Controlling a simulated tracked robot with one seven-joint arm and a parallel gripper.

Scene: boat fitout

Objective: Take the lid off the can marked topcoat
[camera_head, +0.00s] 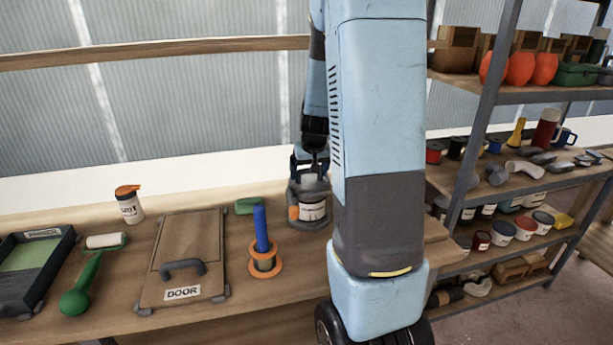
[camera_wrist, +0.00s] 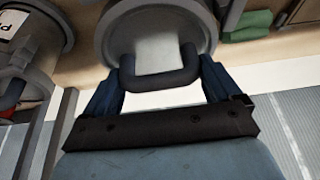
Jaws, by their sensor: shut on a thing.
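My gripper (camera_head: 308,160) points down over a grey can (camera_head: 313,212) with a white label, at the back of the bench beside my arm. The label is too small to read for certain. In the wrist view, my gripper (camera_wrist: 160,68) has its two blue fingers on either side of the dark handle of a round grey lid (camera_wrist: 117,38), shut on that handle. The lid also shows in the head view (camera_head: 309,185), right above the can's label. I cannot tell whether the lid still touches the can's rim. My arm hides the bench to the right.
Another lidded can (camera_wrist: 20,55) stands close by in the wrist view. On the bench lie a board marked DOOR (camera_head: 190,250), a spool with a blue post (camera_head: 262,240), a white tub (camera_head: 130,205), a roller (camera_head: 90,270) and a tray (camera_head: 65,270). A loaded shelf (camera_head: 520,95) stands right.

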